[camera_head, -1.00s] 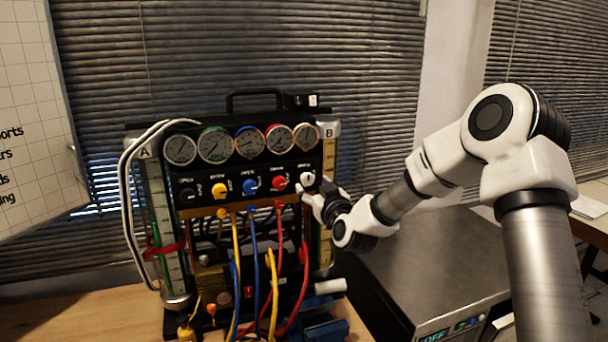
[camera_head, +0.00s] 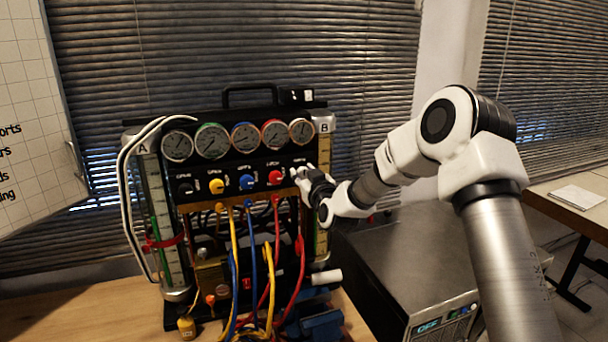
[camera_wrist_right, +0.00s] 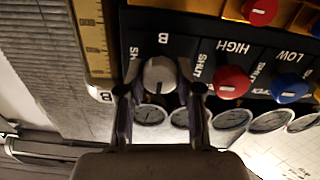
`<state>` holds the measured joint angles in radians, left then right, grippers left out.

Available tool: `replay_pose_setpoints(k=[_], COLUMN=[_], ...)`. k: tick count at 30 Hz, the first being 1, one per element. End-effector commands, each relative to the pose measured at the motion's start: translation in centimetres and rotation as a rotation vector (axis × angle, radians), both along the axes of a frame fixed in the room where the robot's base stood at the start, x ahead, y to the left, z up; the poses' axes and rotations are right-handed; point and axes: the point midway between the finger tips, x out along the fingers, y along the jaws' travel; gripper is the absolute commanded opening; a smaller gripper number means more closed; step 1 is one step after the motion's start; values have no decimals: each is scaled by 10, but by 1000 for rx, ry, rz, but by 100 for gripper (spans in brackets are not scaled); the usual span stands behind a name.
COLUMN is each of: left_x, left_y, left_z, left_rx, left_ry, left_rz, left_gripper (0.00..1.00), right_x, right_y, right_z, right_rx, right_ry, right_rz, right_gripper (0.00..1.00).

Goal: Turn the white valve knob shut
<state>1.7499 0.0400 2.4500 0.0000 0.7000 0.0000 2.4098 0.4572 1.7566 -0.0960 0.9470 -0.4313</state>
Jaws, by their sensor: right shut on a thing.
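The white valve knob (camera_wrist_right: 160,75) is at the right end of the knob row on the gauge rig (camera_head: 245,165). In the right wrist view it sits between the two fingers of my right gripper (camera_wrist_right: 160,92), which is shut on it. In the head view the right gripper (camera_head: 302,178) is at the knob and covers most of it. A dark line shows on the knob's face, and "SHUT" labels show on the panel near it. My left gripper is not in view.
Red (camera_head: 276,177), blue (camera_head: 247,182) and yellow (camera_head: 217,186) knobs sit left of the white one. Several gauges stand above them and coloured hoses hang below. A metal box (camera_head: 420,255) stands right of the rig, under my right arm.

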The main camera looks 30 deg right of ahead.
Motion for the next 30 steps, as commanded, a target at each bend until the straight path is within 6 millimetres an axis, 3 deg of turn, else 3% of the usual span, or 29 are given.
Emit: replay_pose_setpoints(k=[11,30], left_x=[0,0], left_y=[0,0], left_z=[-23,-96], left_rx=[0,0], left_ry=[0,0], left_rz=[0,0], left_gripper=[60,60], right_x=[0,0], right_y=[-1,0], right_z=[-4,-6], right_rx=[132,694], right_ry=[-33,-169], right_rz=[-1,2], right_gripper=[0,0])
